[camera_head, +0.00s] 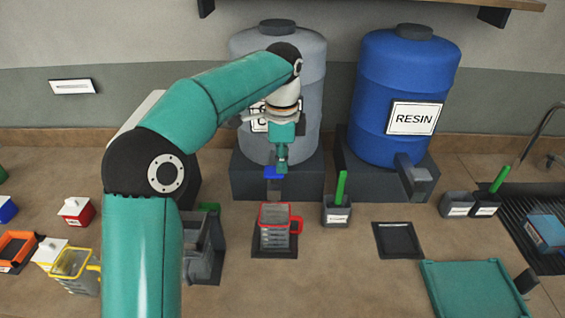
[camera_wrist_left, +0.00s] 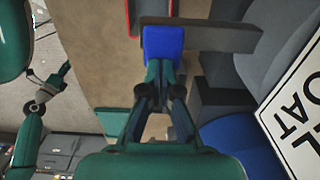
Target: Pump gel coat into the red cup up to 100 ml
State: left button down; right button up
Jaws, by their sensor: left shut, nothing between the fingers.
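The red cup (camera_head: 275,228), a clear measuring cup with a red rim and handle, stands upright on a dark pad below the spout. Its fill level cannot be made out. The grey gel coat drum (camera_head: 312,85) stands behind on a dark block; my arm partly hides its label. A blue piece (camera_head: 273,173) sits on its spout. My left gripper (camera_head: 281,168) is shut and empty, fingertips pointing down at the blue piece. In the left wrist view the fingertips (camera_wrist_left: 160,68) meet the blue piece (camera_wrist_left: 163,44); I cannot tell how firmly. The cup's red rim (camera_wrist_left: 132,18) shows beyond it.
A blue resin drum (camera_head: 405,85) stands to the right. A grey holder with a green stick (camera_head: 337,210) is beside the cup. A yellow-rimmed cup (camera_head: 72,270), small boxes and a teal tray (camera_head: 468,290) lie around. A dark square pad (camera_head: 398,240) is empty.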

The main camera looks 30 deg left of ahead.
aim_at(282, 176)
pick_arm(q)
notch_tip(282, 176, down, 4)
jog(key=shift+r+b, duration=0.15)
jog(key=shift+b, duration=0.9)
jog(key=shift+s, duration=0.1)
jog(key=shift+d, duration=0.1)
dwell(1.0)
jog(key=shift+r+p, duration=0.3)
jog(key=shift+p, duration=0.2)
notch_tip(282, 176, up, 5)
jog(key=p, duration=0.4)
jog(key=shift+f, duration=0.1)
notch_tip(282, 176, up, 9)
jog(key=p, duration=0.1)
